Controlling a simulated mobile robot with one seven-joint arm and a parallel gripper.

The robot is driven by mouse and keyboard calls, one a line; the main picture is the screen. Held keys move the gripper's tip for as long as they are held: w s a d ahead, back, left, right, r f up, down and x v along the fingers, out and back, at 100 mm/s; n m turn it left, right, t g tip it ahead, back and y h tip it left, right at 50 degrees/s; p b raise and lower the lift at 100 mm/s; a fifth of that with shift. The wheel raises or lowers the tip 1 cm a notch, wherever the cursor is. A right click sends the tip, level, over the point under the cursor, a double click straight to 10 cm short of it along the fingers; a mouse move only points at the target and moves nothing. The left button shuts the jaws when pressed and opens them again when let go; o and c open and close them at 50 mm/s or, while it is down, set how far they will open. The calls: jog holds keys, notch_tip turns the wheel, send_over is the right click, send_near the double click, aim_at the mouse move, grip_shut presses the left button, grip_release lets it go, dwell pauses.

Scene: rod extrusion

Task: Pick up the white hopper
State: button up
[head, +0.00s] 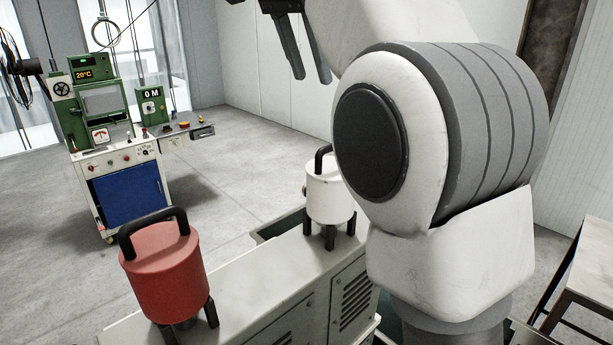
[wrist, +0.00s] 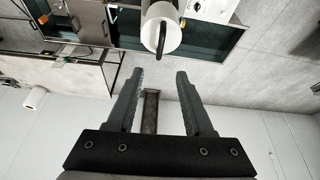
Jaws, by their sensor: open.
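The white hopper (head: 328,198) stands upright on short dark legs on a pale machine, with a dark handle on top. My arm hides part of its right side in the head view. In the wrist view the white hopper (wrist: 160,38) is at the top middle, beyond the fingertips, with its dark handle towards me. My gripper (wrist: 157,72) is open and empty, its two fingers apart. In the head view my gripper (head: 310,78) is at the top, above the hopper and apart from it.
A red hopper (head: 166,272) with a dark handle stands on the same pale machine (head: 262,300), to the left. A green and white control machine (head: 122,150) with a blue door stands at the back left. A table (head: 590,270) is at the right edge. Grey floor between is clear.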

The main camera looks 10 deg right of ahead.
jog(key=shift+m, duration=0.3)
jog(key=b+x, duration=0.1)
jog(key=x, duration=0.2)
jog(key=b+x, duration=0.1)
jog(key=x, duration=0.3)
jog(key=b+x, duration=0.1)
jog(key=x, duration=0.3)
jog(key=shift+w, duration=0.3)
jog(key=shift+x, duration=2.65)
jog(key=shift+s, duration=0.2)
grip_shut()
jog(key=shift+d+r, duration=0.1)
